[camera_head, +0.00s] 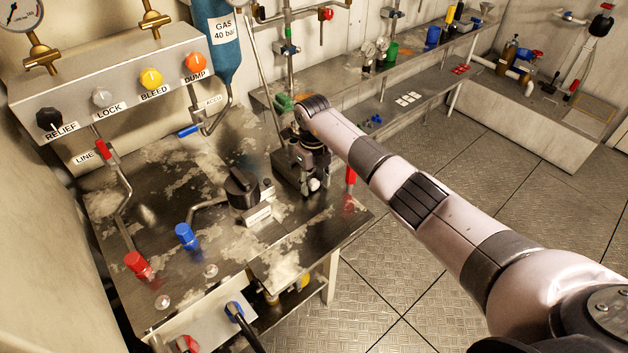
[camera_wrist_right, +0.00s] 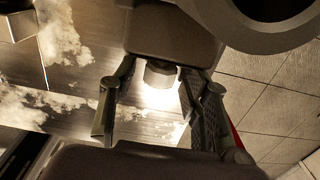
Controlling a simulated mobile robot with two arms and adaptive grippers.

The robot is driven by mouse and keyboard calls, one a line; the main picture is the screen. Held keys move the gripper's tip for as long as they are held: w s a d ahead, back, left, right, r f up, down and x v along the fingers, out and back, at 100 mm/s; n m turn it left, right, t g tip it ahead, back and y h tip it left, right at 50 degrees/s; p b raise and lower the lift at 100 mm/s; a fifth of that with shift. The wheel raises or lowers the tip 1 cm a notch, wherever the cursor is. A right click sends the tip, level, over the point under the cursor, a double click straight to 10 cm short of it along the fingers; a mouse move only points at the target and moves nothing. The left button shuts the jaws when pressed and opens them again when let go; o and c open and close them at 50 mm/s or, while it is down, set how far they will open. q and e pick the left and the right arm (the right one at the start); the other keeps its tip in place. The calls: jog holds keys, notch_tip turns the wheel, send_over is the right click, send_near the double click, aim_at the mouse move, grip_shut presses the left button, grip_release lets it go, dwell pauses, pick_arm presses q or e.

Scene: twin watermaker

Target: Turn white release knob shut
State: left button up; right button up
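A small white knob (camera_head: 314,185) shows low on the dark block at the right side of the metal bench, just below my right gripper (camera_head: 312,163). I take it to be the release knob. My right arm reaches in from the lower right, and the gripper hides much of the block. In the right wrist view, a short pale knob (camera_wrist_right: 161,74) stands between the spread fingers of my right gripper (camera_wrist_right: 158,105), with a bright glow below it. A gap shows on both sides of it, so the gripper looks open around it. My left gripper is not in view.
A black rotary handle (camera_head: 241,187) stands left of my right gripper. A red lever (camera_head: 351,176) is close on its right. A blue cap (camera_head: 186,236) and a red cap (camera_head: 137,264) stand on the bench. The labelled panel (camera_head: 120,75) is behind. The floor to the right is clear.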

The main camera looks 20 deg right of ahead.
grip_shut()
jog(key=shift+d+f+y+b, duration=0.2)
jog(key=shift+y+b, duration=0.1)
jog(key=shift+b, duration=0.25)
jog(key=shift+w+f+g+y+b, duration=0.1)
jog(key=shift+g+y+b, duration=0.2)
jog(key=shift+y+b, duration=0.55)
jog(key=shift+b, duration=0.75)
jog(key=shift+r+y, duration=0.25)
jog(key=shift+o, duration=0.7)
grip_release()
